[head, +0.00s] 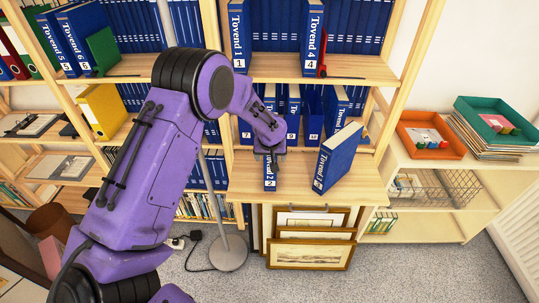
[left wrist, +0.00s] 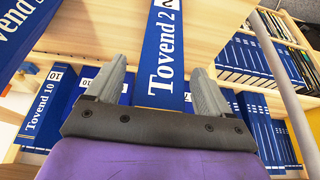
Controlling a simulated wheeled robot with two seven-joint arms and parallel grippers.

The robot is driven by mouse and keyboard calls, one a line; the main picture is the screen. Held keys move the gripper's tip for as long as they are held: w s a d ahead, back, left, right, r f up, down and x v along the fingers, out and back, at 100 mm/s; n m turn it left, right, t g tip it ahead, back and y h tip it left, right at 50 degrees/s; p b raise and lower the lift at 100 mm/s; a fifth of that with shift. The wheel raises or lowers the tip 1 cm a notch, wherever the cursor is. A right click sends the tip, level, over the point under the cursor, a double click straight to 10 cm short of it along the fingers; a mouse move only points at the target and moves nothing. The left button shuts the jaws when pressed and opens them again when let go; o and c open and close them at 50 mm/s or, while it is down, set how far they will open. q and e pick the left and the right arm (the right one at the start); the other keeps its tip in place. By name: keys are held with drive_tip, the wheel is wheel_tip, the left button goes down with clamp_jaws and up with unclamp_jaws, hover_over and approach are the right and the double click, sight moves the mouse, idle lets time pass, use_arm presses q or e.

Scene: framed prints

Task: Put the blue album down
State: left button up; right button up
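A blue album labelled Tovend 2 (head: 270,172) is at the front of the middle unit's lower shelf, its spine facing me. In the left wrist view its spine (left wrist: 160,65) runs between the fingers of my left gripper (left wrist: 160,88). The fingers are spread, with a narrow gap on each side of the spine. In the head view my left gripper (head: 269,150) is at the album's upper end and hides part of it. A second blue album (head: 338,157) rests tilted on the shelf to the right. My right gripper is not in view.
The wooden shelf (head: 350,195) has bare space around the tilted album. More blue albums stand behind, and Tovend 1 (head: 239,35) and Tovend 4 (head: 312,40) are above. Framed prints (head: 310,254) lean below. A lamp pole and base (head: 228,253) stand left of them.

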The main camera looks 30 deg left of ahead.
use_arm(q)
drive_tip(key=b+v, duration=0.2)
drive_tip(key=v, duration=1)
drive_tip(key=s+d+f+h, duration=0.1)
drive_tip(key=s+d+f, duration=0.1)
drive_tip(key=s+f, duration=0.45)
drive_tip(key=s+d+f, duration=0.3)
drive_tip(key=s+f, duration=0.1)
drive_tip(key=f, duration=0.6)
drive_tip(key=s+d+f+h, duration=0.1)
drive_tip(key=s+d+f, duration=0.1)
drive_tip(key=s+f, duration=0.5)
drive_tip(key=s+a+f+y, duration=0.1)
drive_tip(key=s+f, duration=0.2)
drive_tip(key=s, duration=0.5)
drive_tip(key=s+a+f+y, duration=0.1)
drive_tip(key=s+f+y, duration=0.1)
drive_tip(key=s, duration=0.7)
drive_tip(key=shift+s+a+f+n+g, duration=0.3)
drive_tip(key=shift+a+f+g, duration=0.1)
drive_tip(key=shift+f, duration=0.25)
